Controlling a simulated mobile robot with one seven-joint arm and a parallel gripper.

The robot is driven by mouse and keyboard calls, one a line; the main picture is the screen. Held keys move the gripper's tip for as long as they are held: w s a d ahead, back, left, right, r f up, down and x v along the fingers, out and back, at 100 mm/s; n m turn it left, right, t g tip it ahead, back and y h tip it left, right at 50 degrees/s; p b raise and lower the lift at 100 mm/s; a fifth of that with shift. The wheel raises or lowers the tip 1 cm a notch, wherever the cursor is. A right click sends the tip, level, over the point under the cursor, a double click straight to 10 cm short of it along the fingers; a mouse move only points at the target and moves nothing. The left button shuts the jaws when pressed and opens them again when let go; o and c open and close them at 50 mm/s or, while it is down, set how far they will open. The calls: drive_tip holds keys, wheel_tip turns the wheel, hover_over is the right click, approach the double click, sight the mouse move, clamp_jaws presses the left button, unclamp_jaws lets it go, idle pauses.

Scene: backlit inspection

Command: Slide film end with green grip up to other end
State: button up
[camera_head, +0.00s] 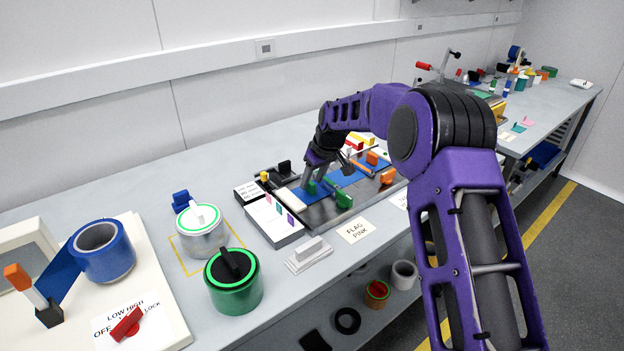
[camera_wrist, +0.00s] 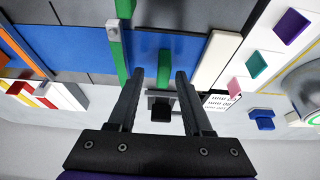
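A blue film (camera_head: 317,212) lies flat in a dark tray on the bench; in the wrist view it shows as a wide blue sheet (camera_wrist: 190,52). A green grip (camera_wrist: 164,70) stands between my fingertips in the wrist view, without clear contact. A longer green bar (camera_wrist: 116,55) with a grey block at one end lies left of the fingers. In the head view one green piece (camera_head: 311,187) is at the fingertips and a larger one (camera_head: 344,197) is nearer the tray's front edge. My gripper (camera_wrist: 155,75) is open, low over the film.
Orange handles (camera_head: 388,177) stand at the tray's right. A white tray with coloured chips (camera_head: 271,221) lies to its left. A white-lidded can (camera_head: 202,233), a green can (camera_head: 233,290) and a blue roll (camera_head: 102,252) stand further left.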

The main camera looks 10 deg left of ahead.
drive_tip(key=v, duration=1.7)
drive_tip(key=shift+d+r+p, duration=0.15)
drive_tip(key=shift+d+p, duration=0.05)
drive_tip(key=shift+p, duration=0.15)
drive_tip(key=shift+s, duration=0.2)
